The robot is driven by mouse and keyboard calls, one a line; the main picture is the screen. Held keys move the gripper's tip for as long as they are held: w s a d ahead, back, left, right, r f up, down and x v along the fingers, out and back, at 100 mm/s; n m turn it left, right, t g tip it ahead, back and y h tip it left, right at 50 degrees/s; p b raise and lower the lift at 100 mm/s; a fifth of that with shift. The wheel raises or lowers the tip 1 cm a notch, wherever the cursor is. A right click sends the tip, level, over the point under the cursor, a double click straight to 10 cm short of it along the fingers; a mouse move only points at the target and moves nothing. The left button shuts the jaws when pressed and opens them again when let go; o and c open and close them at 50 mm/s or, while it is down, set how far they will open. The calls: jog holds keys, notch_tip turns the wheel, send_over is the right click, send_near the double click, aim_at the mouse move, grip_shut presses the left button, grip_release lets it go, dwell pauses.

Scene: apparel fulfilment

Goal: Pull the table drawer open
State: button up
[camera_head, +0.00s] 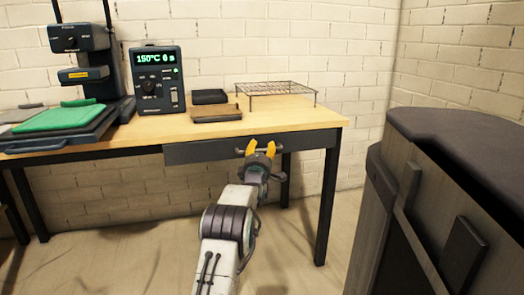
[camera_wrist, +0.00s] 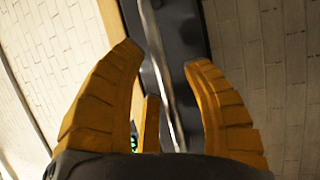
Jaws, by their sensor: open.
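The table drawer (camera_head: 200,152) is a dark grey front under the light wood table top (camera_head: 290,120), and it looks closed. Its metal bar handle (camera_head: 240,151) shows partly beside my gripper (camera_head: 261,150). My gripper has yellow fingers and is in front of the handle. The dark drawer front (camera_wrist: 182,35) is behind the handle. I cannot tell whether a finger touches the handle.
A heat press (camera_head: 85,65) with a green cloth (camera_head: 60,118) stands on the table at left. A control box (camera_head: 157,80), black tray (camera_head: 209,97), brown block (camera_head: 216,112) and wire rack (camera_head: 275,89) are also there. A dark cabinet (camera_head: 450,150) stands close at right.

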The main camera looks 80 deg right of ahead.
jog(key=shift+o, duration=0.3)
grip_shut()
dwell(0.3)
